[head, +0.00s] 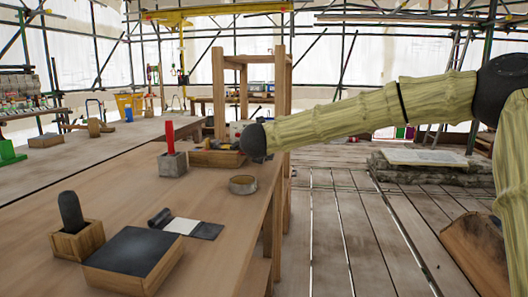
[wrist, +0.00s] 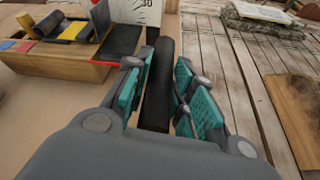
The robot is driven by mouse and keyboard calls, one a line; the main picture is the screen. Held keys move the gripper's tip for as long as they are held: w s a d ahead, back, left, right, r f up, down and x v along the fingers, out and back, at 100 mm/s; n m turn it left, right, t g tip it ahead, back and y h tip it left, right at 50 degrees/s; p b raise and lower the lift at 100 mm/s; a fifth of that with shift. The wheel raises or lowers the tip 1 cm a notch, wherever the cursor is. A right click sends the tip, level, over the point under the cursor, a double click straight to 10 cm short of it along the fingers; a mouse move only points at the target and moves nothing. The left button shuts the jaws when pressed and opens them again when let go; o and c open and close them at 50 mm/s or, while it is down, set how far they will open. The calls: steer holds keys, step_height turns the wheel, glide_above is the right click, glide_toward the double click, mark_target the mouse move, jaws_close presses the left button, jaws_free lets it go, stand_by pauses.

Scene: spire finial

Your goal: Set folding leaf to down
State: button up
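In the wrist view my gripper (wrist: 161,72) has its teal-padded fingers on both sides of a long dark bar (wrist: 158,80). The bar runs between the fingers, close to both pads; I cannot tell whether they press on it. It lies near the line between bench top and floor in that view. In the head view my arm reaches in from the right and ends over the bench's far right part; its dark end hides the gripper. I cannot pick out the folding leaf for certain, nor tell whether the bar belongs to it.
The wooden bench (head: 215,212) carries a dark-topped block (head: 133,252), a red candle-like stick (head: 170,132) in a grey block, a round tin (head: 243,184) and a wooden tray (wrist: 60,62). A white dial (wrist: 136,10) stands beyond the gripper.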

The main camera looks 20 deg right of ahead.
steer(key=o, duration=0.3)
steer(key=shift+d+f, duration=0.1)
steer(key=v, duration=1.2)
